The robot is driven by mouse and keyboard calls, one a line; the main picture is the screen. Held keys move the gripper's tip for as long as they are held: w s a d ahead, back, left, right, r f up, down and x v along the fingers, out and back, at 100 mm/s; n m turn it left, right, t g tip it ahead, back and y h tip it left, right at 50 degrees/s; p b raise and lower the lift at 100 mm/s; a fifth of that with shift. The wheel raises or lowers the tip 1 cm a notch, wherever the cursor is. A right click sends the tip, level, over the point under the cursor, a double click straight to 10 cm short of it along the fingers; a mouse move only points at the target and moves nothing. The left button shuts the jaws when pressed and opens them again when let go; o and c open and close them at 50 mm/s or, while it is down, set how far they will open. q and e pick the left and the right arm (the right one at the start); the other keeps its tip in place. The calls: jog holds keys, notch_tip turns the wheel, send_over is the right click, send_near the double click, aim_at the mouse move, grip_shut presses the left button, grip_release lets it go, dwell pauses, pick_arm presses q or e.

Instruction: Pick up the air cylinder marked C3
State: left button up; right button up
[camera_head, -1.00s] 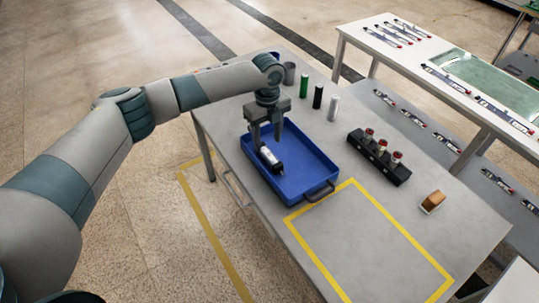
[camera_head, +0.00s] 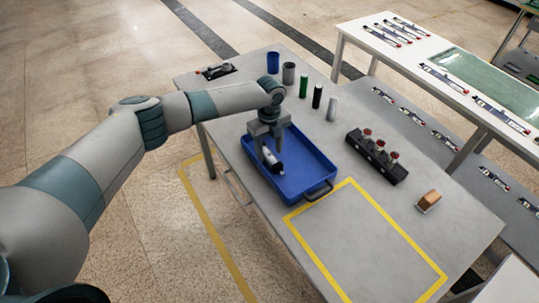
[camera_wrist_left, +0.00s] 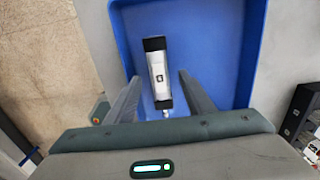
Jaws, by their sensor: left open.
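A short silver air cylinder with black end caps (camera_wrist_left: 158,72) lies in the blue tray (camera_wrist_left: 255,40). In the wrist view it points lengthwise between my fingers, with its rod end nearest me. A small dark mark shows on its body, too small to read as C3. In the head view the cylinder (camera_head: 272,160) is partly hidden by my left gripper (camera_head: 269,158). My left gripper (camera_wrist_left: 158,92) is open, pointing down over the tray, with one finger on each side of the cylinder. I cannot tell how far above it the fingertips are. My right gripper is not in view.
A black rack with several red-topped parts (camera_head: 377,157) stands right of the tray. Green, black and white cylinders (camera_head: 317,96), a grey cup (camera_head: 288,74) and a blue cup (camera_head: 273,62) stand behind. A brown block (camera_head: 428,201) and yellow-taped area (camera_head: 365,245) are in front.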

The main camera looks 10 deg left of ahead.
aim_at(271, 155)
pick_arm(q)
jog(key=shift+f, duration=0.4)
jog(key=shift+c, duration=0.5)
grip_shut()
jog(key=shift+r, duration=0.1)
jog(key=shift+r+b, duration=0.6)
jog(key=shift+r, duration=0.2)
jog(key=shift+d+r+b, duration=0.25)
jog(key=shift+r+b, duration=0.4)
jog(key=shift+r, duration=0.55)
jog(key=s+d+r+b, duration=0.3)
jog(key=s+d+r, duration=0.2)
jog(key=d, duration=0.5)
jog(key=shift+s+r, duration=0.2)
jog(key=shift+r, duration=0.8)
